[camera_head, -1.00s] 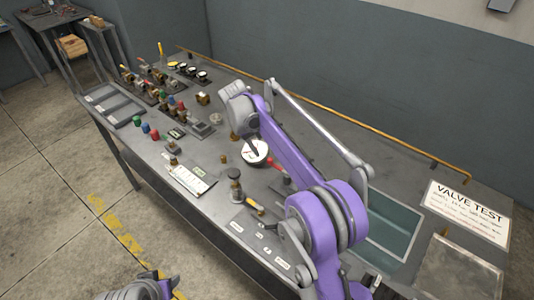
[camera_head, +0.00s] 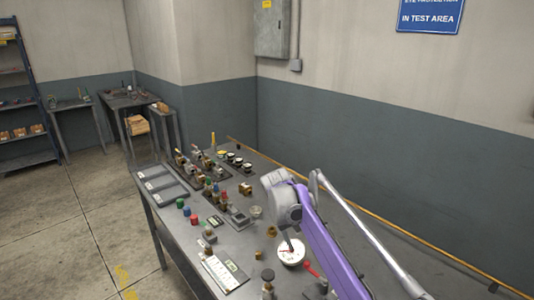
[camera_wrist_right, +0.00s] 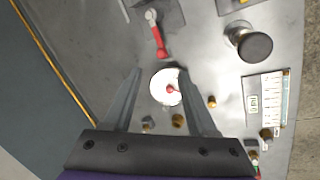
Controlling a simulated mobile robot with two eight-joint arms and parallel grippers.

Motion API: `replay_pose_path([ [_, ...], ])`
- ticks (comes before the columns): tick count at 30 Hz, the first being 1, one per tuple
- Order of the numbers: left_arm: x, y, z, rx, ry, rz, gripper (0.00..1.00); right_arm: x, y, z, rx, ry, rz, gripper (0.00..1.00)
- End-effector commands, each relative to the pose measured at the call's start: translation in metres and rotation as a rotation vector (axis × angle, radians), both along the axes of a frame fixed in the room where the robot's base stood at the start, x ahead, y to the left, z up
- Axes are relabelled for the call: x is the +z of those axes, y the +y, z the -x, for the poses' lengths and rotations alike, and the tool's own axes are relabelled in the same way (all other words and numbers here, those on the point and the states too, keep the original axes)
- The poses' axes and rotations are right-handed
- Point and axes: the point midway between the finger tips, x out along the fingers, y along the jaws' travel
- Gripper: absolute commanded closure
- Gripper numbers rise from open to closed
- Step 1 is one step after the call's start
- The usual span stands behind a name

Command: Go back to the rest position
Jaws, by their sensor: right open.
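My right arm is purple and grey and reaches over the grey workbench (camera_head: 263,180). Its right gripper (camera_head: 288,240) hangs just above a round white dial gauge (camera_head: 291,253). In the right wrist view the two fingers of the gripper (camera_wrist_right: 160,76) are spread apart with nothing held. My left gripper is not in view.
A red-handled lever (camera_wrist_right: 160,42) and a dark round knob (camera_wrist_right: 255,46) stand near the dial. Several valves, coloured caps and grey trays (camera_head: 160,183) crowd the bench's far left. A yellow pipe (camera_head: 385,226) runs along the wall. Open floor (camera_head: 70,220) lies left.

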Motion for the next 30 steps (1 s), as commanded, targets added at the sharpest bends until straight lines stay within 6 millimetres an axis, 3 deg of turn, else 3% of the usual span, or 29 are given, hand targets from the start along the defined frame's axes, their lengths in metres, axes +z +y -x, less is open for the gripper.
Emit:
replay_pose_path([
  [7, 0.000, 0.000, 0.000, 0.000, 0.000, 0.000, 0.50, 0.025, -0.025, 0.069, -0.008, -0.090, -0.094, 0.42],
  [14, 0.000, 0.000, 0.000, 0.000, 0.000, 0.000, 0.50, 0.022, -0.043, 0.154, -0.025, -0.195, -0.189, 0.42],
  [20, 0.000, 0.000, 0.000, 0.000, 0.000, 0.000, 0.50, -0.004, -0.052, 0.233, -0.044, -0.295, -0.263, 0.42],
  [24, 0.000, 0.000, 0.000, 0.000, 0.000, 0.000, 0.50, -0.034, -0.055, 0.285, -0.063, -0.363, -0.309, 0.42],
  [30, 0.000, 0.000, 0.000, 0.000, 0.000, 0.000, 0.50, -0.069, -0.055, 0.330, -0.080, -0.434, -0.351, 0.42],
])
